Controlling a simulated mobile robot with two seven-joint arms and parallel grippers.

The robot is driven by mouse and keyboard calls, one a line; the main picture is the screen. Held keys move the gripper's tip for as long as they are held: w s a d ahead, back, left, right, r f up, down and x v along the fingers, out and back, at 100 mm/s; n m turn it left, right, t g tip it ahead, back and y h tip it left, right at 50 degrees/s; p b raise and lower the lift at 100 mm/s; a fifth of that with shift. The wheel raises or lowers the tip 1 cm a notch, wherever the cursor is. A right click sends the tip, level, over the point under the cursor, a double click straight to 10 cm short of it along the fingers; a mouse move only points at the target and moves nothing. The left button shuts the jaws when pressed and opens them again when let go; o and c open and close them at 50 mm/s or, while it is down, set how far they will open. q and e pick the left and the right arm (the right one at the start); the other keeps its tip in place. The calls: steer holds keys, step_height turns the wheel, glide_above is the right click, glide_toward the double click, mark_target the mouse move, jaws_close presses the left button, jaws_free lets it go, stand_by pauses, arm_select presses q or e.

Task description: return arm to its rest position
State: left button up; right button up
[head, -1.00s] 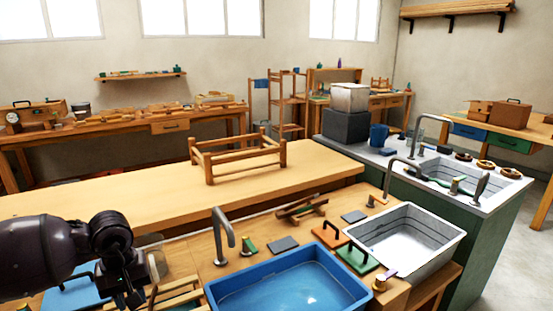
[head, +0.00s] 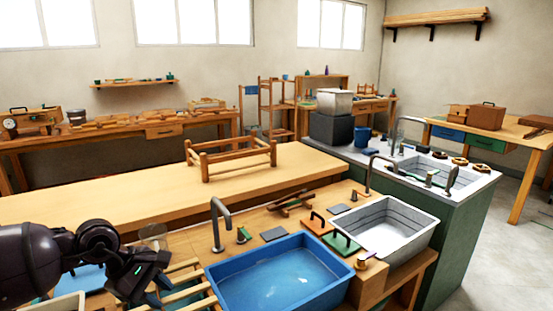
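My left arm comes in from the left edge in the lower left, and its dark gripper (head: 158,290) is over the left part of the front bench. The two fingertips show apart, with nothing seen between them. The gripper is left of the blue basin (head: 213,286), above or beside some pale wooden slats (head: 190,291); I cannot tell whether it touches them. My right arm and gripper are not in view.
A wooden stool frame (head: 231,158) stands on the long bench (head: 110,195). A metal tap (head: 217,222) rises behind the basin. Bare floor (head: 505,265) shows at right.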

arm_select(q)
steer(key=w+d+r+n+t+h, duration=0.1)
steer(key=d+r+n+t+h, duration=0.4)
steer(key=n, duration=0.6)
steer(key=w+d+r+n+t+h, duration=0.2)
steer(key=d+r+n+t+h, duration=0.3)
steer(key=n, duration=0.6)
steer(key=s+a+f+n+t+y, duration=0.2)
steer(key=s+a+f+n+y, duration=0.3)
steer(key=f+n, duration=0.7)
steer(key=s+a+f+n+t+y, duration=0.15)
steer(key=a+f+n+y, duration=0.4)
steer(key=n, duration=1.05)
steer(key=s+a+f+n+g+y, duration=0.1)
steer(key=s+f+n+g+y, duration=0.1)
steer(key=s+f, duration=0.6)
steer(key=s+a+f+n+g+y, duration=0.1)
steer(key=s+a+f+n+y, duration=0.1)
steer(key=s+f+n, duration=0.3)
steer(key=s+f+y, duration=0.1)
steer(key=s+f, duration=0.3)
steer(key=s, duration=0.2)
steer(key=shift+s+f+g, duration=0.15)
steer(key=shift+s+g, duration=0.1)
steer(key=shift+g, duration=0.1)
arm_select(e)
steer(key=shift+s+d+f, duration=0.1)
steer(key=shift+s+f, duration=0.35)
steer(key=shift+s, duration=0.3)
